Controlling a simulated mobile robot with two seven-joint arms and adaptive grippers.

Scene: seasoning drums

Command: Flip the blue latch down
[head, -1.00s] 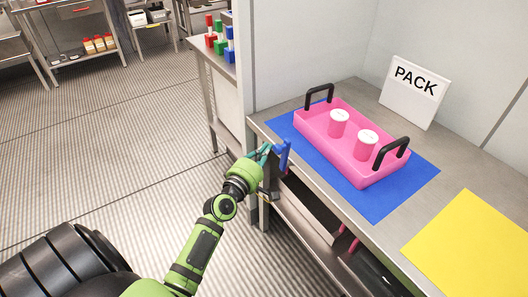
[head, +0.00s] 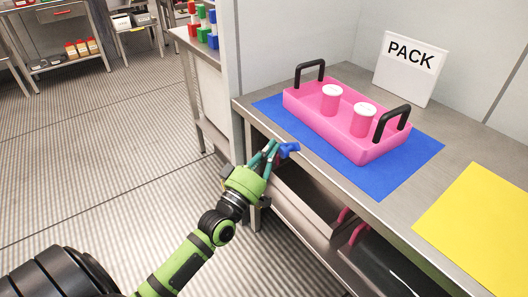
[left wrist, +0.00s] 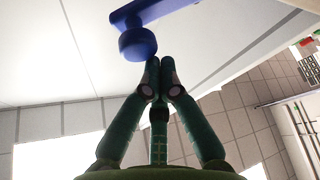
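The blue latch (head: 289,148) is at the front edge of the steel table, by the corner of the blue mat. It looks roughly level, pointing outward from the edge. In the left wrist view its arm and round knob (left wrist: 138,42) show just beyond my fingertips. My left gripper (head: 270,147) is right beside the latch in the head view. In the left wrist view its fingertips (left wrist: 160,70) are drawn together with nothing between them, just under the knob. I cannot tell whether they touch it. My right gripper is not in view.
A pink tray (head: 350,147) with black handles holds two pink drums with white lids on the blue mat (head: 400,182). A PACK sign (head: 410,68) stands behind, and a yellow mat (head: 480,225) lies at right. A grey partition (head: 232,70) rises left of the table.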

